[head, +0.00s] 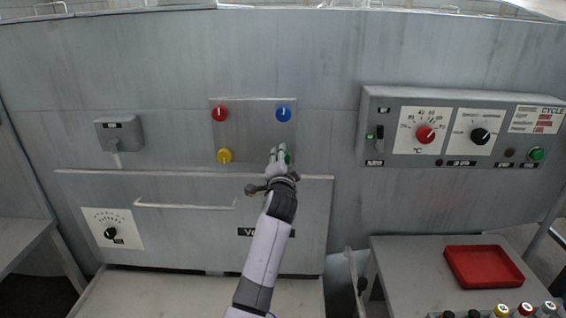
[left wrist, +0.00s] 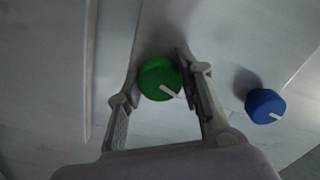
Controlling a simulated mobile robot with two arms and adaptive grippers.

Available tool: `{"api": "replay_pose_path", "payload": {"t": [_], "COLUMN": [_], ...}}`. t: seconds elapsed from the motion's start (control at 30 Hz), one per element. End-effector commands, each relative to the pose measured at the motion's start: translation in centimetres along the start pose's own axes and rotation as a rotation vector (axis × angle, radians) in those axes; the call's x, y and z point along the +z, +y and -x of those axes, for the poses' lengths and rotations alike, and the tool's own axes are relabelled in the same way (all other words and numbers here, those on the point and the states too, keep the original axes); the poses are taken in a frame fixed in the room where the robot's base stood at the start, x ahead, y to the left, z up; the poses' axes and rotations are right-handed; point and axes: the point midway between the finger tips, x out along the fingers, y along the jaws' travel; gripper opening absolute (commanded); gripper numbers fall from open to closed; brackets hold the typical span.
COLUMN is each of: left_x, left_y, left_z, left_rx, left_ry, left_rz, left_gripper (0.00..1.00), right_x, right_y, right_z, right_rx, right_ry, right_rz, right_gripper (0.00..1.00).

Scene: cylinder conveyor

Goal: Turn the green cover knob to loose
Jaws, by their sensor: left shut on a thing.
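The green cover knob (head: 289,158) is at the lower right of a square cover plate (head: 252,132), mostly hidden behind my left gripper (head: 278,153) in the head view. In the left wrist view the green knob (left wrist: 158,80) sits between the two fingers of my left gripper (left wrist: 160,62), which is shut on it. Its white mark points to the lower right in that view. The blue knob (left wrist: 264,106) stands to its right there, with its white mark also toward the lower right. My right gripper is not in view.
The plate also bears a red knob (head: 219,114), a yellow knob (head: 224,156) and the blue knob (head: 283,114). A long handle (head: 186,205) juts out below left. A control box (head: 460,127) is at right, above a table with a red tray (head: 484,267).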

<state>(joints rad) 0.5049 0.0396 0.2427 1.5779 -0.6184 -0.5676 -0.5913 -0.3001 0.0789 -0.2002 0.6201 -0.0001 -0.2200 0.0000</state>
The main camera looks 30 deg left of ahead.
Motion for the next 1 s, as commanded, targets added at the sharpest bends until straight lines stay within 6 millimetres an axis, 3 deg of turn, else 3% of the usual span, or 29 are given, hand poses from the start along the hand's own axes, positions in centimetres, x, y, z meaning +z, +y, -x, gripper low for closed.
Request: {"api": "replay_pose_path", "payload": {"t": [0.4,1.0], "left_x": [0.12,0.11], "left_y": [0.32,0.28], "left_z": [0.03,0.02], "left_rx": [0.005,0.005], "left_ry": [-0.003,-0.003], "left_rz": [0.229,0.273], "left_gripper": [0.06,0.06], "right_x": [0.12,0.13], "right_y": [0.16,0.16], "right_z": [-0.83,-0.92], "right_rx": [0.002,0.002], "right_ry": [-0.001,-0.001], "right_rz": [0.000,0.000], "right_gripper": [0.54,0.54]}}
